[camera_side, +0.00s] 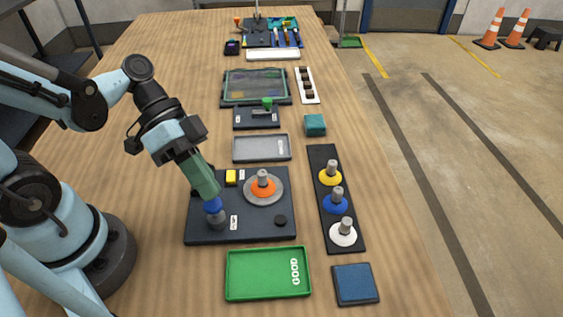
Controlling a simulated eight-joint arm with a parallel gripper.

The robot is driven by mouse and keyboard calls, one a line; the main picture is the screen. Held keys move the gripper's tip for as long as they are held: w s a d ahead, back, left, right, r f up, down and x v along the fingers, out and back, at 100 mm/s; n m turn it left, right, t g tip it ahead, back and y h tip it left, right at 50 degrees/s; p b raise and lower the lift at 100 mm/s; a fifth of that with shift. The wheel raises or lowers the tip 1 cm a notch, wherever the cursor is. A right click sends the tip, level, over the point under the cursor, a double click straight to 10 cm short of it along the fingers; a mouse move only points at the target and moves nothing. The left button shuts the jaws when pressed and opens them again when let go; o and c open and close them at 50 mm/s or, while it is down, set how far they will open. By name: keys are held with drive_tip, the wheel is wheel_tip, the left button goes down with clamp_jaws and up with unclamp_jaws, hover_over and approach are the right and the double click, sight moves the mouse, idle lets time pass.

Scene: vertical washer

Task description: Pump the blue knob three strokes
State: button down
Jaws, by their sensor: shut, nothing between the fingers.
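The blue knob (212,205) sits on top of a dark round base (216,220) near the left front of the dark panel (265,231). My gripper (210,194) points down at a tilt, with its long greenish fingers together and nothing seen between them. Its fingertips are right at the top of the blue knob and hide part of it. I cannot tell from this view whether they touch it or stand just above it.
The panel also carries an orange washer (263,187) on a peg, a yellow block (231,177) and a black button (281,220). A peg strip (322,160) stands at right. A green tray (268,273) and blue pad (356,284) lie in front.

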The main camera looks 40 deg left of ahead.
sight(214, 204)
drive_tip(key=shift+f, duration=0.1)
idle(0.3)
drive_tip(key=shift+f, duration=0.35)
drive_tip(key=shift+f, duration=1.15)
idle(1.3)
drive_tip(key=shift+r, duration=1.6)
drive_tip(key=shift+r, duration=2.5)
